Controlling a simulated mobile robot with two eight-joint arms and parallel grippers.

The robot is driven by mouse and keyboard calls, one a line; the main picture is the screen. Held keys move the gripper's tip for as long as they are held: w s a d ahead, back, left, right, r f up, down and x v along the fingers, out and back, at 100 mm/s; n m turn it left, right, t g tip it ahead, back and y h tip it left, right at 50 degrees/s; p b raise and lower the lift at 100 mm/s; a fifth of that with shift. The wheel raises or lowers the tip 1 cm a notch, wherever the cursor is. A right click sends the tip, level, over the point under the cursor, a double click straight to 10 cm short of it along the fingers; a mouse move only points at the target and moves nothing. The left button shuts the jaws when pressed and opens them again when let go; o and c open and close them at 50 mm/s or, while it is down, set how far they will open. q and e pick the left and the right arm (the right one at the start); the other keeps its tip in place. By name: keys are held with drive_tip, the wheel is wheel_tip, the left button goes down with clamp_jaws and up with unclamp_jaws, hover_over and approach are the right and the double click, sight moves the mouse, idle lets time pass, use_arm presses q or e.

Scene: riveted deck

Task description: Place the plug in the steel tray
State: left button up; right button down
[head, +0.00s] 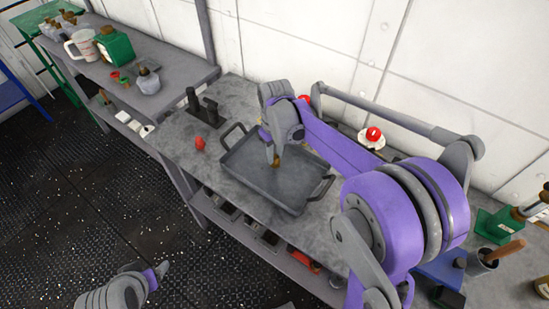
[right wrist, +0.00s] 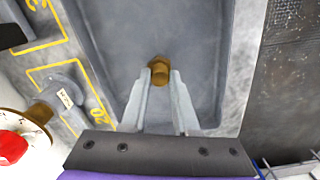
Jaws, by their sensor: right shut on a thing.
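The steel tray (head: 254,184) is a grey rectangular pan with a handle at each end, on the workbench. The plug (right wrist: 159,69) is a small brass-coloured piece between the fingertips of my right gripper (right wrist: 160,84). The right gripper (head: 275,162) is shut on the plug and points down over the inside of the tray; the plug (head: 277,161) shows at its tips in the head view. I cannot tell whether the plug touches the tray floor. My left gripper (head: 161,270) is low at the bottom left, away from the bench, and its jaw state is unclear.
A red ball-like object (head: 199,143) lies left of the tray, and a black fixture (head: 203,107) stands behind it. A red button on a pale base (head: 373,135) is near the wall. A side bench (head: 187,66) holds a green box and jugs.

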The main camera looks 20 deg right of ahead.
drive_tip(key=shift+f, duration=1.1)
drive_tip(key=shift+f, duration=0.15)
drive_tip(key=c, duration=1.1)
unclamp_jaws()
drive_tip(key=shift+f, duration=0.1)
drive_tip(key=o, duration=0.4)
